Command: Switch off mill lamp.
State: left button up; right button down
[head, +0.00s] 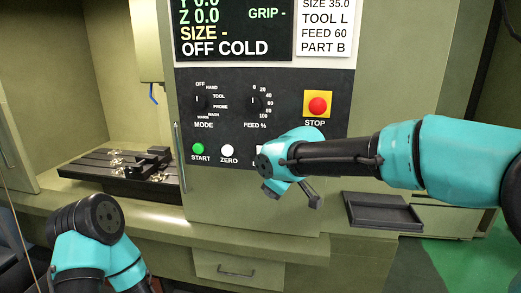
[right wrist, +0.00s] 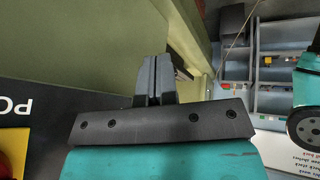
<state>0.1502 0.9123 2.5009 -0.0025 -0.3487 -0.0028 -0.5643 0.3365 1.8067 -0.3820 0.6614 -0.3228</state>
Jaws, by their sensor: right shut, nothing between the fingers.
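The mill's dark control panel (head: 225,112) fills the middle of the head view. Its MODE knob (head: 202,103), FEED knob (head: 254,104), green START button (head: 198,148), white ZERO button (head: 227,150) and red STOP button (head: 318,105) show. My right wrist covers the panel's lower right part; a pale control edge (head: 259,152) peeks out beside it. No lamp switch can be made out. My right gripper (head: 314,198) is in front of the machine below STOP; its fingers are together and empty in the right wrist view (right wrist: 153,68). My left gripper is out of view.
A dark tray (head: 383,211) sits right of the machine front. The mill table (head: 115,168) with a vise and chips is in the open bay at left. A drawer handle (head: 237,271) is below. A screen (head: 235,30) stands above the panel.

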jog(key=n+t, duration=0.2)
send_near(261, 149)
jog(key=s, duration=0.6)
jog(key=shift+s+a+r, duration=0.1)
jog(key=shift+a+r, duration=0.2)
jog(key=x, duration=0.3)
jog(key=w+x, duration=0.1)
jog(key=x, duration=0.3)
jog(key=w+r+x, duration=0.1)
jog(key=x, duration=0.3)
jog(key=shift+d, duration=0.35)
jog(key=shift+w+d, duration=0.1)
jog(key=shift+w, duration=0.55)
jog(key=shift+r, duration=0.1)
